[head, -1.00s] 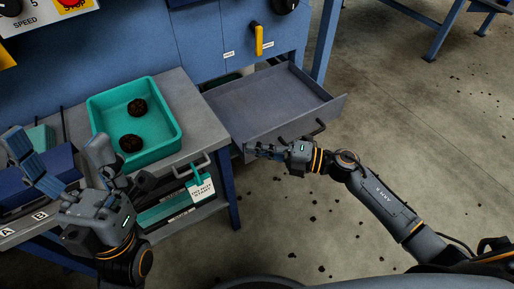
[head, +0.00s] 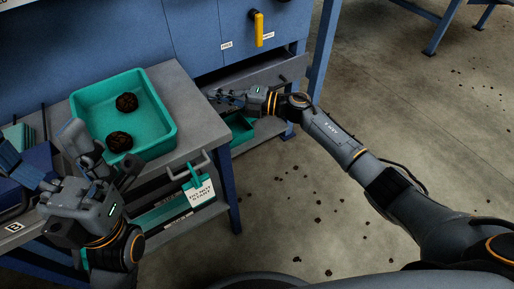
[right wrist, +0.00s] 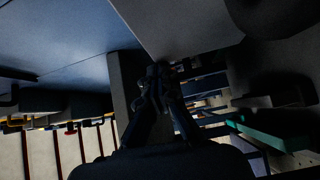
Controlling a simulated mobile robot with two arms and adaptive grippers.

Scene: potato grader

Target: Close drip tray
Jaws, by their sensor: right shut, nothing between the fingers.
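The drip tray is a grey drawer under the blue machine (head: 195,40). In the head view its front panel (head: 265,73) sits close under the machine body, with a dark gap above it. I cannot tell whether it is fully flush. Its dark handle (head: 283,78) shows at the right. My right gripper (head: 222,96) is shut and empty, at the left part of the tray front; I cannot tell whether it touches. Its shut fingers also show in the right wrist view (right wrist: 157,88), between dim grey surfaces. My left gripper (head: 40,142) is open and empty, left of the teal bin.
A teal bin (head: 168,138) with two dark lumps stands on the grey bench (head: 195,105). A white tag (head: 200,192) hangs from the bench handle. Another teal container (head: 240,130) is below the tray. A blue machine leg (head: 322,55) stands at the right. The floor right is open.

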